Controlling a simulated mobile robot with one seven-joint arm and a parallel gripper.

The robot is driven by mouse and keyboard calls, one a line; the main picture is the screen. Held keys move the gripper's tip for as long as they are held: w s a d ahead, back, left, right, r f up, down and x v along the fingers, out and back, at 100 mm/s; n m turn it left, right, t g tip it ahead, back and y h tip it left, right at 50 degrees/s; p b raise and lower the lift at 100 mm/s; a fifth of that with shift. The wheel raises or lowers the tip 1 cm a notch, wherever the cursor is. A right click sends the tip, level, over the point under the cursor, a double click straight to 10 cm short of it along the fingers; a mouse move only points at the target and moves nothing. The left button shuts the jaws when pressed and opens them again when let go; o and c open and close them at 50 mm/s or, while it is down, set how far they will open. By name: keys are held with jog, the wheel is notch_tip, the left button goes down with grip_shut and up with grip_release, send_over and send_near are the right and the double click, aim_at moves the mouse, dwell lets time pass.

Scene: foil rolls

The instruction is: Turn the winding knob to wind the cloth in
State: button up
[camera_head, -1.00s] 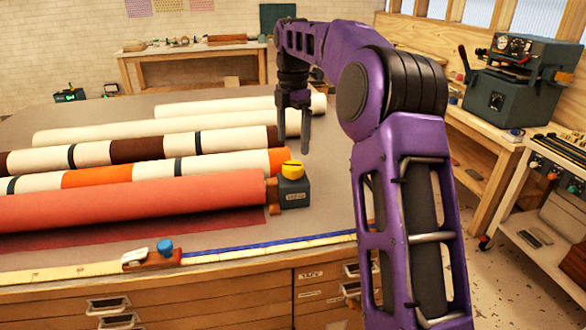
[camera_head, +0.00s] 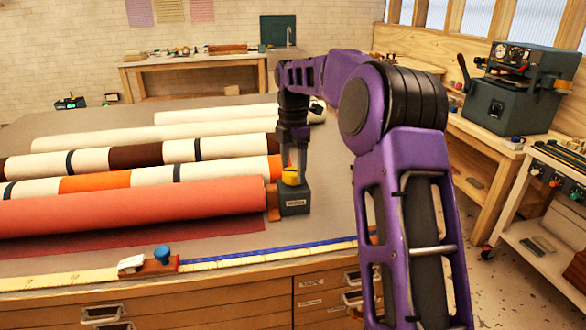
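The winding knob (camera_head: 290,175) is yellow and sits on top of a dark grey box (camera_head: 294,200) at the right end of a thick coral-red roll (camera_head: 140,203). A flat strip of dark red cloth (camera_head: 170,240) shows on the table along the front of that roll. My gripper (camera_head: 291,168) points down at the knob, with its fingertips at the knob's height and partly in front of it. I cannot tell whether the fingers touch the knob or how far apart they are.
Several other rolls lie behind, among them a brown-banded roll (camera_head: 140,154) and an orange-banded roll (camera_head: 95,183). A blue-knobbed tool (camera_head: 150,262) rests by a yellow and blue measuring strip at the table's front edge. A workbench with a machine (camera_head: 515,88) stands right.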

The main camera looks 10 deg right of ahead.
jog(key=c, duration=0.7)
jog(key=shift+c, duration=0.2)
jog(key=shift+r+p, duration=0.1)
jog(key=shift+p, duration=0.25)
